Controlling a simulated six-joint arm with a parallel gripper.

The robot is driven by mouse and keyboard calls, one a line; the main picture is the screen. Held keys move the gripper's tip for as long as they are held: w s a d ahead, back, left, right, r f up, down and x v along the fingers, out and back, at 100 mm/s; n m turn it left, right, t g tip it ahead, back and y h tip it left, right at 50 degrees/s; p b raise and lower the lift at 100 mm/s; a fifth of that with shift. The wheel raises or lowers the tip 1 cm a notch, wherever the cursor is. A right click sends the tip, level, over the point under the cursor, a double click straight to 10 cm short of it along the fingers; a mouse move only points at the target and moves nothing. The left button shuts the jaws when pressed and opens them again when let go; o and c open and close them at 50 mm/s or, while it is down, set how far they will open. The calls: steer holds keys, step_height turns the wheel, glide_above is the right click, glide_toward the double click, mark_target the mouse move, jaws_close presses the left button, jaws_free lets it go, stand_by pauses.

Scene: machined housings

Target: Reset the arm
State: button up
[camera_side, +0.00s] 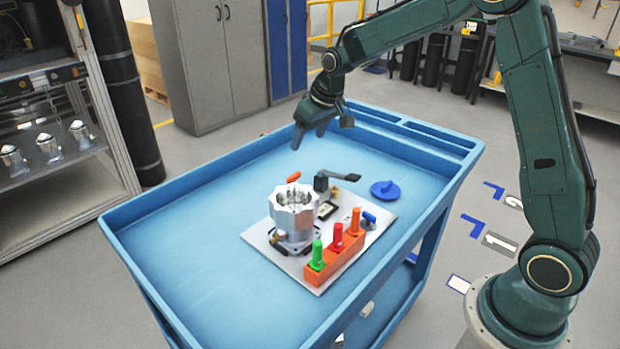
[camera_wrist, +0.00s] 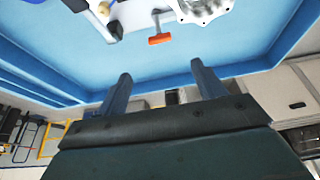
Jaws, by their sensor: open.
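My gripper (camera_side: 308,138) hangs over the far part of the blue cart (camera_side: 180,285), above the tray and behind the fixture plate. In the wrist view its two fingers (camera_wrist: 158,82) stand wide apart with nothing between them. A silver machined housing (camera_side: 294,210) sits upright on a white plate (camera_side: 262,240) on the cart. Its edge also shows at the top of the wrist view (camera_wrist: 205,8). An orange-handled part (camera_wrist: 159,40) lies between the housing and my gripper, and it shows behind the housing in the side view (camera_side: 293,177).
An orange block (camera_side: 335,262) holds a green, a red and an orange peg at the plate's front. A black-handled clamp (camera_side: 338,178) stands behind the housing. A blue disc (camera_side: 385,190) lies to the right. The cart's left part is clear; raised rims edge it.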

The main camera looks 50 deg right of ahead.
steer(key=s+a+r, duration=0.2)
steer(key=s+r, duration=0.4)
steer(key=s, duration=0.2)
steer(key=s+a+r, duration=0.2)
steer(key=s+r, duration=0.3)
steer(key=s, duration=0.4)
steer(key=s+a+t, duration=0.1)
steer(key=s+a, duration=0.1)
steer(key=s, duration=1.5)
steer(key=shift+s+a+f, duration=0.2)
steer(key=shift+s+f, duration=0.15)
steer(key=shift+s, duration=0.05)
